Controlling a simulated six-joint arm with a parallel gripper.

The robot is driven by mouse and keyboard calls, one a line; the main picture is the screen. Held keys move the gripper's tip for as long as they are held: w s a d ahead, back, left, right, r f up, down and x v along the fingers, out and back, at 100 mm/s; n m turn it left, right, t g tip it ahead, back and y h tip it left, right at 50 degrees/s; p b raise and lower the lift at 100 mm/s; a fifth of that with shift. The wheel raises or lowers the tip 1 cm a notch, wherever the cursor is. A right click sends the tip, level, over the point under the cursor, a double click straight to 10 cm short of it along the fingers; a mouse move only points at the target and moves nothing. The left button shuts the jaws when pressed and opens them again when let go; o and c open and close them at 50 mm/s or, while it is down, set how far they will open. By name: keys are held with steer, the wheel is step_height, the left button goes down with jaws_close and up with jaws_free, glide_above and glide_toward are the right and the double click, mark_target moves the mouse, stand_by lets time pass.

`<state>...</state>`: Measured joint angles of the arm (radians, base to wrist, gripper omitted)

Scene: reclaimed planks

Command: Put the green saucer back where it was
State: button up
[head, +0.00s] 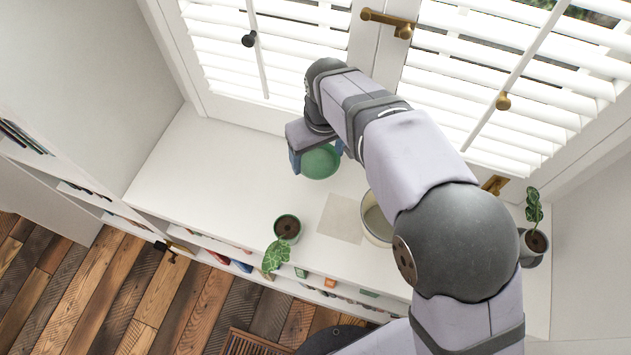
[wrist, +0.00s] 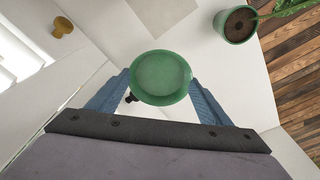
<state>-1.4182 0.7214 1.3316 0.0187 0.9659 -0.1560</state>
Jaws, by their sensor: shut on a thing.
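The green saucer (head: 321,162) is between the fingers of my gripper (head: 316,160), over the white window-side top, left of the middle. In the wrist view the saucer (wrist: 161,78) is seen from above, round and empty, with the blue fingers of my gripper (wrist: 160,88) against its two sides. My gripper is shut on the saucer. I cannot tell whether the saucer touches the surface below it.
A beige square mat (head: 341,218) lies bare on the white top (head: 215,160). A potted trailing plant (head: 287,228) stands near the front edge. A cream pot (head: 376,220) is partly behind my arm. Another plant (head: 535,240) stands at right. The top's left part is clear.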

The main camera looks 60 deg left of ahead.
mark_target(315, 184)
steer(key=shift+s+a, duration=0.2)
steer(key=shift+s, duration=0.1)
steer(key=shift+f+p, duration=0.65)
steer(key=shift+f, duration=4.35)
steer(key=shift+f, duration=0.2)
steer(key=o, duration=1.1)
steer(key=shift+c, duration=0.2)
steer(key=r, duration=0.4)
steer(key=d+r, duration=0.1)
steer(key=r, duration=0.3)
steer(key=r+b, duration=0.1)
steer(key=r, duration=0.3)
steer(key=shift+d+r, duration=0.15)
steer(key=shift+d, duration=0.15)
